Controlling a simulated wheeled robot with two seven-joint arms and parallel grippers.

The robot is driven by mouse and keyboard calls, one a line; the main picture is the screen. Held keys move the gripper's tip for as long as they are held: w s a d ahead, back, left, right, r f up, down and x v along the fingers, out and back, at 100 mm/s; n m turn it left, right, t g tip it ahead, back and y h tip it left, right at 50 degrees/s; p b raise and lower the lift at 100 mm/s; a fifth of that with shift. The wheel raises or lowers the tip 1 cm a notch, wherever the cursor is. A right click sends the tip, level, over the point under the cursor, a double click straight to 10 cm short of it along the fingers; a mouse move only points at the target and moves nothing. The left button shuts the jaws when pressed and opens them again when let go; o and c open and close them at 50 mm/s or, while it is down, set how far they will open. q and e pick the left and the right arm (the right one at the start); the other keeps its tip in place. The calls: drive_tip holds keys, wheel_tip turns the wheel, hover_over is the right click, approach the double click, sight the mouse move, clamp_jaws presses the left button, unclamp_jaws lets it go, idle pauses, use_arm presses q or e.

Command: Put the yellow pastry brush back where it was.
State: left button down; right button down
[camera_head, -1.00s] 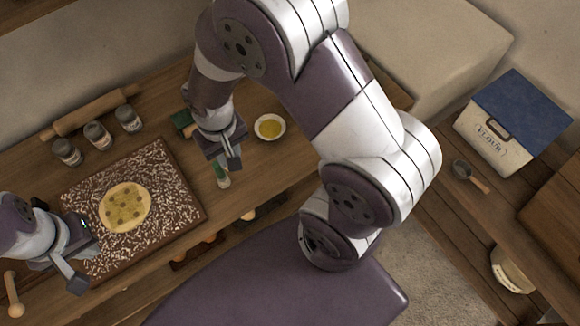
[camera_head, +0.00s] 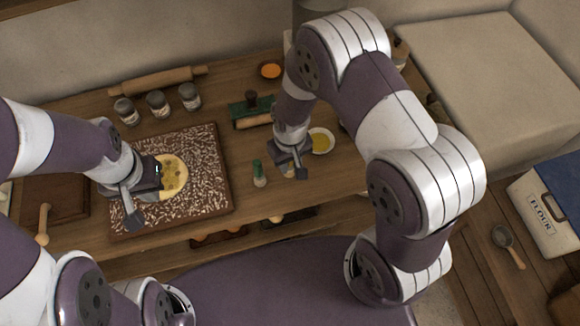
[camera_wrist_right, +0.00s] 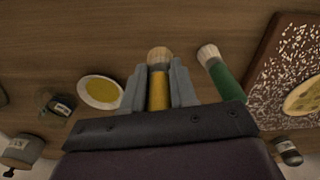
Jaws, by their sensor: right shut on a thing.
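My right gripper (camera_head: 291,160) is shut on the yellow pastry brush, over the worktop between the green brush and the bowl of yellow liquid. In the right wrist view the brush's yellow handle (camera_wrist_right: 158,92) sits between the two fingers (camera_wrist_right: 158,88), with pale bristles pointing away from the palm. In the head view the brush is mostly hidden by the gripper. I cannot tell whether it touches the worktop. My left gripper (camera_head: 143,200) is open and empty above the speckled board.
The speckled board (camera_head: 215,195) bears a round of dough (camera_head: 175,178). The bowl of yellow liquid (camera_head: 321,140) is close right of my right gripper. Behind are jars (camera_head: 157,104), a rolling pin (camera_head: 158,80) and a green item (camera_head: 243,108).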

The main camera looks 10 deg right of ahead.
sight(290, 171)
drive_tip(key=f, duration=0.3)
drive_tip(key=shift+s+p, duration=0.2)
drive_tip(key=shift+p, duration=0.1)
drive_tip(key=shift+w+f, duration=0.1)
drive_tip(key=shift+f, duration=0.25)
drive_tip(key=shift+f, duration=0.1)
drive_tip(key=shift+f, duration=0.15)
drive_tip(key=c, duration=0.9)
unclamp_jaws()
